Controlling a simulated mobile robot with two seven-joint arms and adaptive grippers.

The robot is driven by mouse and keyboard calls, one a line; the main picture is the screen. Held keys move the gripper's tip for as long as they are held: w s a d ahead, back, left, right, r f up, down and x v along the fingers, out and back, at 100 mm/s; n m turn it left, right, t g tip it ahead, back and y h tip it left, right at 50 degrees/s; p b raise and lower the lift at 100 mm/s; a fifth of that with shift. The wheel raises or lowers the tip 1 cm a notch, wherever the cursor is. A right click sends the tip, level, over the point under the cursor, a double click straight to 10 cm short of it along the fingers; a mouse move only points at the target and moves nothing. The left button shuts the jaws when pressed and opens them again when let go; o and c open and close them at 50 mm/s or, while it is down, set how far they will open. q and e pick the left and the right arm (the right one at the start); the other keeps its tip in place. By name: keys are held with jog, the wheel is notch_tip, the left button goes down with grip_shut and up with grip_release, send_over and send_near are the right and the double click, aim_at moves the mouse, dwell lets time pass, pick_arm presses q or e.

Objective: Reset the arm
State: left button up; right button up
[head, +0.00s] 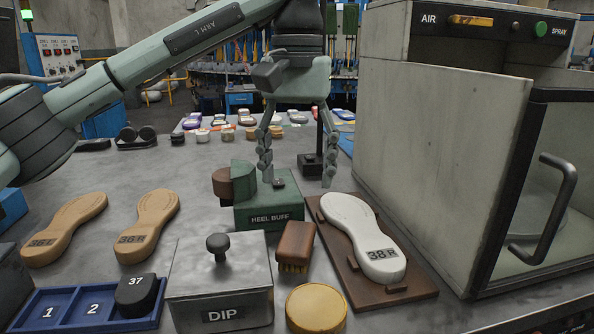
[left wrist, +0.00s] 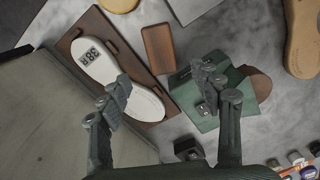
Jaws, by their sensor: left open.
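My left arm (head: 170,60) reaches in from the upper left of the head view, across the bench. Its left gripper (head: 297,178) points down with its two fingers well apart and nothing between them. In the head view it hangs over and behind the green heel buff block (head: 268,213). In the left wrist view the open fingers (left wrist: 163,84) frame the space between the white 38 R sole (left wrist: 98,62) and the green block (left wrist: 215,88). The sole (head: 350,232) lies on a brown board (head: 418,284). My right gripper is not in view.
A large grey spray cabinet (head: 440,130) with a glazed door stands at the right. In front are a lidded DIP box (head: 215,285), a brush (head: 296,245), a yellow disc (head: 316,308) and a blue numbered tray (head: 70,318). Two tan soles (head: 146,222) lie at left.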

pick_arm(q)
jog(key=shift+f, duration=0.1)
send_over(297, 237)
notch_tip(297, 237, down, 6)
jog(key=shift+f, duration=0.2)
notch_tip(297, 237, down, 6)
jog(key=shift+r+p, duration=0.15)
jog(key=shift+p, duration=0.15)
jog(key=shift+w, duration=0.1)
jog(key=shift+r, duration=0.1)
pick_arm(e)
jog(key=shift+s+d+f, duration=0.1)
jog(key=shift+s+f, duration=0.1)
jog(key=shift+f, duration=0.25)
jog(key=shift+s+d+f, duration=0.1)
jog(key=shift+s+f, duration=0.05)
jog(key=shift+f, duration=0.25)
